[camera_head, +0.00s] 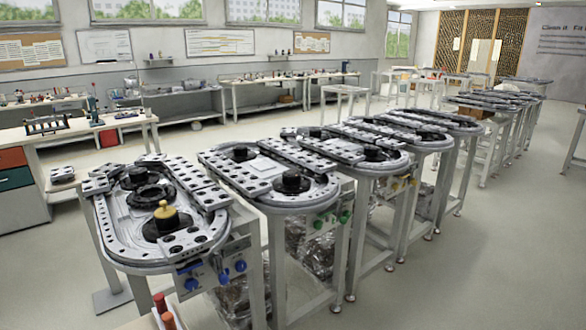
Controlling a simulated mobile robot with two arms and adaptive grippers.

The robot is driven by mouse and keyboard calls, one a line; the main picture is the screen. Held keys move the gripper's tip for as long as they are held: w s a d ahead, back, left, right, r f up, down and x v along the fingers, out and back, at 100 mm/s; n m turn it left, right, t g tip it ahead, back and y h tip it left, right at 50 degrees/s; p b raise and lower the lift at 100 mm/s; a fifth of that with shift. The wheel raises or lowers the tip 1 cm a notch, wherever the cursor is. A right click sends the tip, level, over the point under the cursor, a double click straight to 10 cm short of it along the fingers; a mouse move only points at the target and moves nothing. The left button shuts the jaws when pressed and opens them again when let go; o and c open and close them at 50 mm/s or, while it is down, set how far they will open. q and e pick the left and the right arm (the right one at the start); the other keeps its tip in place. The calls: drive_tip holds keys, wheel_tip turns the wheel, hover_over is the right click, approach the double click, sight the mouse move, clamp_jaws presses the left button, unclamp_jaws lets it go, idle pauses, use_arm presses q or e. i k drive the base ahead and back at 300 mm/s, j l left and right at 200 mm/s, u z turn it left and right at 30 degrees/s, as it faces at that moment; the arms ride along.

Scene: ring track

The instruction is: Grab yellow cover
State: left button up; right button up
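The yellow cover (166,212) is a small stepped knob-like piece. It sits upright on a black round base (157,232) on the nearest ring track (117,235), toward that track's near end. Another black round part lies behind it on the same track. Nothing is touching the yellow cover from above. Neither of my grippers shows in the head view.
Several similar ring-track tables stand in a row toward the back right; the second (292,200) is close beside the nearest. Two red-orange cylinders (165,311) show at the bottom edge. A side bench (75,130) stands at left. Open floor (480,270) lies to the right.

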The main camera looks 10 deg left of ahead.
sight(165, 211)
drive_tip(key=i+u, duration=0.1)
drive_tip(key=u, duration=0.7)
